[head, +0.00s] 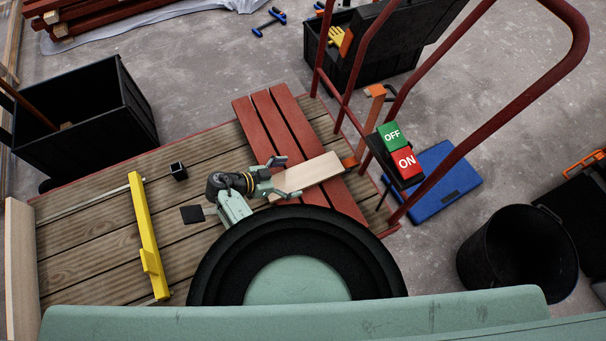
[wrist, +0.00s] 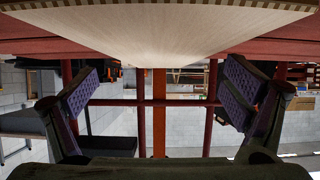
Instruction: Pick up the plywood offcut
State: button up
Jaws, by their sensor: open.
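The plywood offcut (head: 312,174) is a pale flat board lying across the red painted battens (head: 275,125) on the slatted wooden deck. In the wrist view the offcut (wrist: 160,32) fills the top, with its layered edge showing. My gripper (head: 281,178) is at the left end of the offcut in the head view, its fingers spread. In the wrist view my gripper (wrist: 160,95) shows two fingers with purple pads wide apart and nothing held between them. The offcut is above the fingers in that picture; I cannot tell whether they touch it.
A yellow bar (head: 146,235), a small black cube (head: 178,171) and a flat black square (head: 192,214) lie on the deck left of my arm. A red tubular handle (head: 470,135) with an OFF/ON sign (head: 397,150) rises at the right. A black crate (head: 100,115) stands at the left.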

aim_at(301, 176)
jog(key=x, duration=0.3)
jog(key=shift+d+f, duration=0.1)
jog(key=shift+f, duration=0.05)
